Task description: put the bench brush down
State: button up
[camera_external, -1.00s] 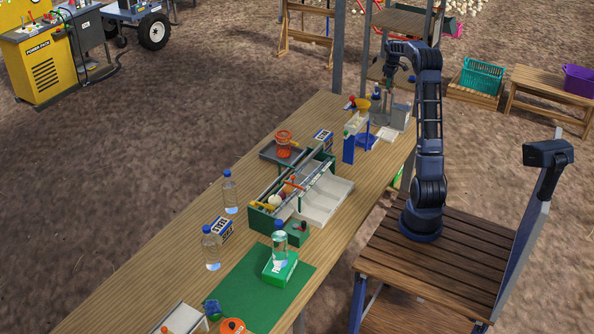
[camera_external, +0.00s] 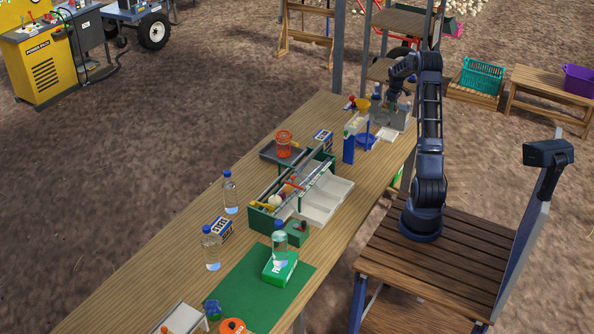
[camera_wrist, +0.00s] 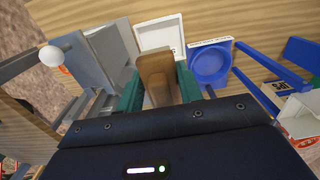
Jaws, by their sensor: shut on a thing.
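My gripper (camera_wrist: 160,84) is shut on the brown wooden handle of the bench brush (camera_wrist: 154,64). The handle stands between the two green fingers in the wrist view, and the bristles are not visible. In the external view my gripper (camera_external: 391,102) is at the far end of the workbench (camera_external: 150,262), over the grey box-like holder (camera_external: 394,117). The brush is too small and covered there to make out. I cannot tell whether the brush touches anything below.
A white tray (camera_wrist: 158,34) lies just beyond the handle. A blue round dish (camera_wrist: 208,64) is right of it, with a blue frame (camera_wrist: 268,66) farther right. Grey panels (camera_wrist: 100,55) stand close on the left. Bare wood shows at the top.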

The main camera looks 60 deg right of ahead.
aim_at(389, 136)
notch_tip(389, 136, down, 16)
jog(key=shift+f, duration=0.15)
dwell(0.5)
jog(key=o, duration=1)
jog(key=shift+f, duration=0.15)
